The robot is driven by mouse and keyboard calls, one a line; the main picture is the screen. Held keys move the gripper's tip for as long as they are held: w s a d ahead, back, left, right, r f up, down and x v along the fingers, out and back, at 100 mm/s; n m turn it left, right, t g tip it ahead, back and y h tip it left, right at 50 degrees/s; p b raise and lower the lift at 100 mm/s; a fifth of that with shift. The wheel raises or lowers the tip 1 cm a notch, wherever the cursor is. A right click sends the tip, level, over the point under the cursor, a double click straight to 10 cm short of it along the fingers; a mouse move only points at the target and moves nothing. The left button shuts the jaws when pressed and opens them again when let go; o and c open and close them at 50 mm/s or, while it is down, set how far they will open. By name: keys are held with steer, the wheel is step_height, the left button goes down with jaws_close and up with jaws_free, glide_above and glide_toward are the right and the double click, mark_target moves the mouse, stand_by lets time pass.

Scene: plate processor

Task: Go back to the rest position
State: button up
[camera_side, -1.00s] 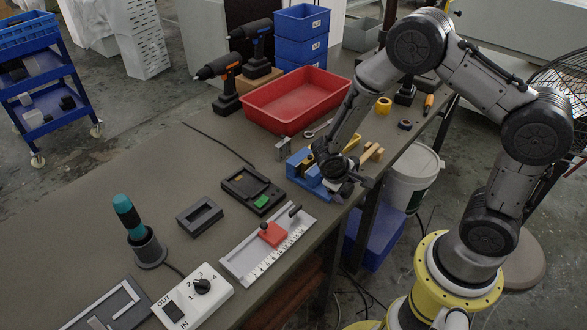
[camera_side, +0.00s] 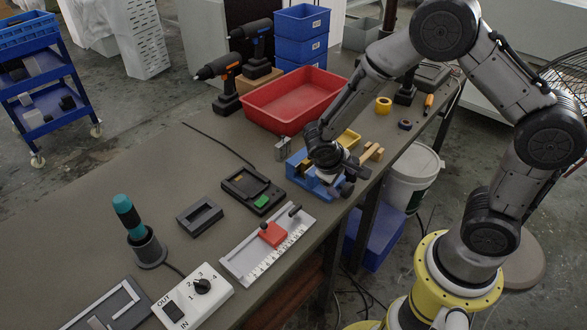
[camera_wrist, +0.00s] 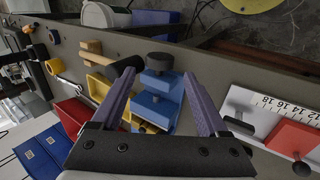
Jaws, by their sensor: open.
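My gripper (camera_wrist: 163,98) is open in the wrist view, with its two purple-grey fingers apart and nothing held between them. Beyond and between the fingers is a blue vise-like fixture (camera_wrist: 158,105) with a dark knob on top. In the side view the blue fixture (camera_side: 299,171) stands near the table's front edge, and my wrist is over it, hiding part of it. The fingertips are hard to make out in that view. I cannot tell whether they touch the fixture.
A red tray (camera_side: 296,105) lies behind the fixture. A ruler plate with a red slider (camera_side: 272,234), a black device with a green button (camera_side: 254,189) and a switch box (camera_side: 193,298) lie to the left. Bare table (camera_side: 80,232) is at far left.

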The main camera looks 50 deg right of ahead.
step_height(320, 180, up, 19)
steer(key=s+m+t+y, duration=0.2)
steer(key=s+m+t, duration=0.1)
steer(key=t, duration=0.1)
steer(key=s+a+r+n+y, duration=0.1)
steer(key=s+a+y, duration=0.1)
steer(key=s, duration=0.4)
steer(key=s+a+r+n+t+y, duration=0.1)
steer(key=s+a+r+n+y, duration=0.1)
steer(key=s, duration=0.4)
steer(key=shift+s+a+r+t, duration=0.25)
steer(key=shift+a+r+t, duration=0.05)
steer(key=shift+a, duration=0.45)
